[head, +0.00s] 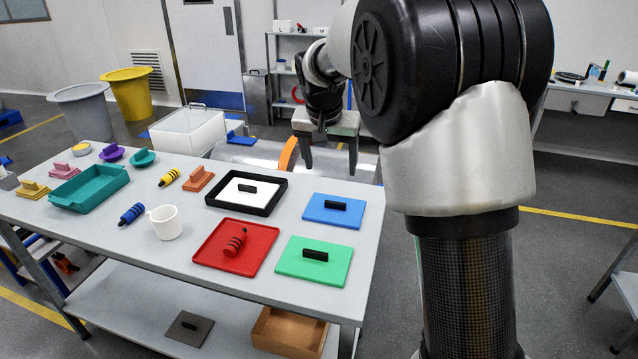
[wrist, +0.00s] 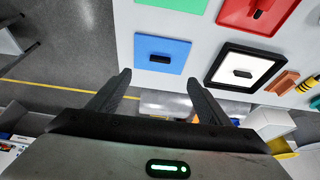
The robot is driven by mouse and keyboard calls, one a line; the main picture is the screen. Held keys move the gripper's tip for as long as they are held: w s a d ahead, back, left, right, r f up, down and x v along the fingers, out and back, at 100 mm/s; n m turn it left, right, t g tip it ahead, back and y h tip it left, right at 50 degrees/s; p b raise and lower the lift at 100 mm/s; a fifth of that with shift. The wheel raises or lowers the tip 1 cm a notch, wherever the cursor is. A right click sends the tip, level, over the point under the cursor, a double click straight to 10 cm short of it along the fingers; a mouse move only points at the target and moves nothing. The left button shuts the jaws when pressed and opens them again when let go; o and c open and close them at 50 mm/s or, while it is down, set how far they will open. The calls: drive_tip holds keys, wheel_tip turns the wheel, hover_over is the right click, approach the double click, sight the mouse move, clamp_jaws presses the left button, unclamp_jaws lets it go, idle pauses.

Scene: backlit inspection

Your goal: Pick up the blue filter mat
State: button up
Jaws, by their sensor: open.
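The blue filter mat (head: 328,212) is a flat blue square with a black handle block (head: 335,205) on its middle. It lies flat on the grey table near the right edge. In the wrist view the blue mat (wrist: 157,57) is above and between the fingertips, with nothing over it. My gripper (head: 331,172) is open and empty, above and behind the mat, beyond the table's far edge. Its two fingers also show in the wrist view (wrist: 160,78), apart from each other and not touching the mat.
A green mat (head: 313,261) lies in front of the blue one, and a black-framed white tray (head: 269,208) lies to its left. A red tray (head: 207,256) holds a red cylinder (head: 236,242). A white mug (head: 165,222) and teal tray (head: 62,196) stand further left.

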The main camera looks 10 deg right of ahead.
wheel_tip(320, 180, down, 2)
drive_tip(key=w, duration=0.3)
drive_tip(key=b, duration=0.2)
approach(335, 202)
wheel_tip(335, 202, down, 2)
drive_tip(key=shift+w+a+f, duration=0.15)
drive_tip(key=shift+w+f, duration=0.05)
drive_tip(key=shift+d+x, duration=0.15)
drive_tip(key=shift+x, duration=1.3)
drive_tip(key=shift+d+x, duration=0.2)
drive_tip(key=shift+x, duration=1.3)
drive_tip(key=shift+w+r, duration=0.1)
drive_tip(key=shift+w, duration=0.05)
drive_tip(key=shift+c, duration=0.2)
drive_tip(key=c, duration=1.1)
